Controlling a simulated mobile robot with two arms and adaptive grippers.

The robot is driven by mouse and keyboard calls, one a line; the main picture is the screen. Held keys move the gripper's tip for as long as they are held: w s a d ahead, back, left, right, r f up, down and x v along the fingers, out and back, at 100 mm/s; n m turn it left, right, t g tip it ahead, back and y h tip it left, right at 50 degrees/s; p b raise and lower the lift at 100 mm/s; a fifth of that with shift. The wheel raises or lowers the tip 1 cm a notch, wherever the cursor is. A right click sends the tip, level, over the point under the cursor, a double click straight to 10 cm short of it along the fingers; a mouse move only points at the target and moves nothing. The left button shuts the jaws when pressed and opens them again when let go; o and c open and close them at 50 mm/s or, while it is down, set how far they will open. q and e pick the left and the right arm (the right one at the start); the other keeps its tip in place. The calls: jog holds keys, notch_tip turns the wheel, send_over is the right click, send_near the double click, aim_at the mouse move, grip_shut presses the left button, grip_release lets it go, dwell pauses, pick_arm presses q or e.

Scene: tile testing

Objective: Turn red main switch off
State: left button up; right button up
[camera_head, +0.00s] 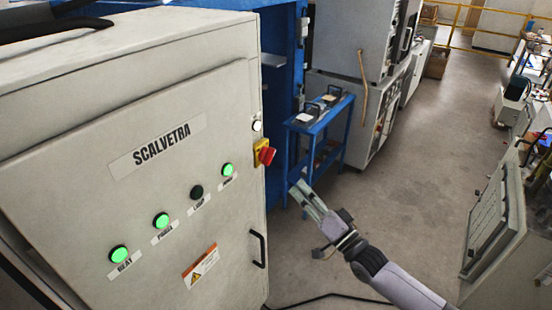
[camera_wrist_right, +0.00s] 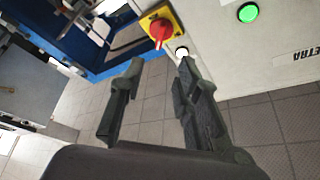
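The red main switch (camera_head: 266,156) is a red rotary knob on a yellow plate (camera_head: 261,147), at the right edge of the SCALVETRA cabinet's door. The knob also shows in the right wrist view (camera_wrist_right: 160,30), at the top, with its handle pointing down toward the fingers. My right gripper (camera_head: 299,192) is below and right of the switch in the head view, apart from it. In the wrist view its two dark fingers (camera_wrist_right: 160,68) are spread with nothing between them. A dark shape at the head view's top left may be my left gripper, but I cannot tell.
The cabinet door (camera_head: 90,165) has green lamps, a dark one, a white button (camera_head: 256,126) above the switch and a black handle (camera_head: 258,249). A blue table (camera_head: 320,125) stands behind my right gripper. Grey floor (camera_head: 400,170) is open to the right.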

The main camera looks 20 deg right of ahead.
aim_at(272, 158)
jog(key=p+x, duration=0.2)
jog(key=x, duration=1)
jog(key=shift+w, duration=0.2)
jog(key=shift+c, duration=0.6)
grip_shut()
